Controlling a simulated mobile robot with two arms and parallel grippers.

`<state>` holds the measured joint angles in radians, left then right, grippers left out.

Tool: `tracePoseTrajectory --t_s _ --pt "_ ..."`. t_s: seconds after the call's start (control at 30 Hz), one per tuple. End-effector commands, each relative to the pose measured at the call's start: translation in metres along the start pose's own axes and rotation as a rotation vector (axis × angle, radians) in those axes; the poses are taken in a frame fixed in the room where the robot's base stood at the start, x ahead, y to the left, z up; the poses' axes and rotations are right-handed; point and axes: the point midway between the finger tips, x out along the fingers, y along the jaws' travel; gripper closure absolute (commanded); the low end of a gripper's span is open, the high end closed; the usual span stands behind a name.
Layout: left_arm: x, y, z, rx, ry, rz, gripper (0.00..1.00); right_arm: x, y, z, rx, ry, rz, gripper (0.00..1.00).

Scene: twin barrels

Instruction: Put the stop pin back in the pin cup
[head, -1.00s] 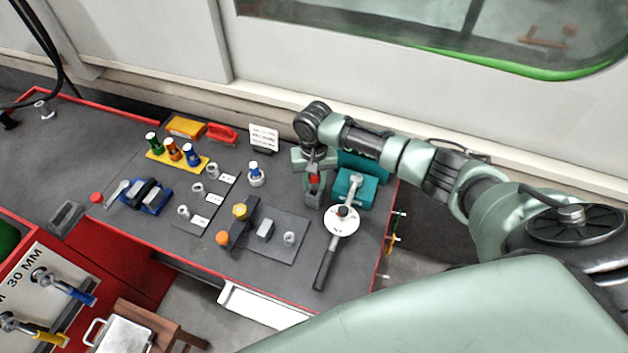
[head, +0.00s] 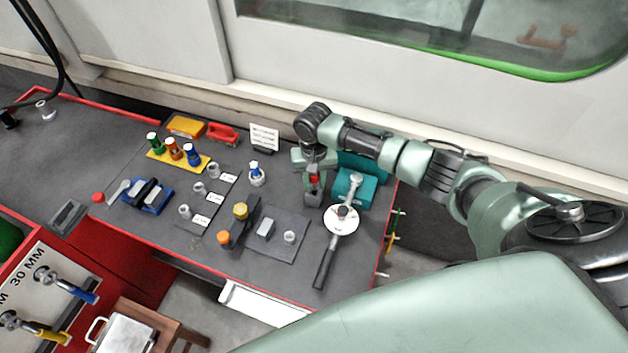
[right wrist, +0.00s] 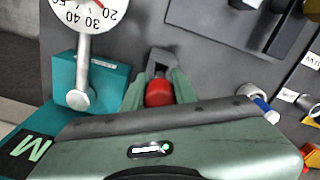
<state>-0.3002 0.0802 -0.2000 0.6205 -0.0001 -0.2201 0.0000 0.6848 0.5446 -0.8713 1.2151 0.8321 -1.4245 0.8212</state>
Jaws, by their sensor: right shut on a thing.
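My right gripper (head: 314,190) points down over the grey table, just left of the teal block. It is shut on a red-topped piece (right wrist: 159,93), which appears to be the stop pin. The lower part of this piece is hidden between the fingers, and I cannot tell whether it touches the table. A small pale cup (head: 257,181) with a blue-topped piece in it stands left of the gripper, apart from it. It may be the pin cup; it also shows at the right in the right wrist view (right wrist: 262,117). My left gripper is out of view.
A teal block (head: 364,192) and a round white dial (head: 341,220) with a dark handle stand close right of the gripper. A dark plate (head: 270,250) lies in front. A yellow rack (head: 160,158) holds coloured pieces at left. A white sign (head: 264,136) stands behind.

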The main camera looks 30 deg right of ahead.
Motion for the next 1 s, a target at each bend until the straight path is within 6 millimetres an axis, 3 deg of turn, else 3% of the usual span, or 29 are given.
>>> tracePoseTrajectory --t_s 0.3,1.0 --pt "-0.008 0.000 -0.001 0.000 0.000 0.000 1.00 -0.001 0.000 -0.001 0.000 0.000 0.000 1.00" --pt "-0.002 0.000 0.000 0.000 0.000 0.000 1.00 0.010 -0.001 0.000 0.000 0.000 -0.001 1.00"
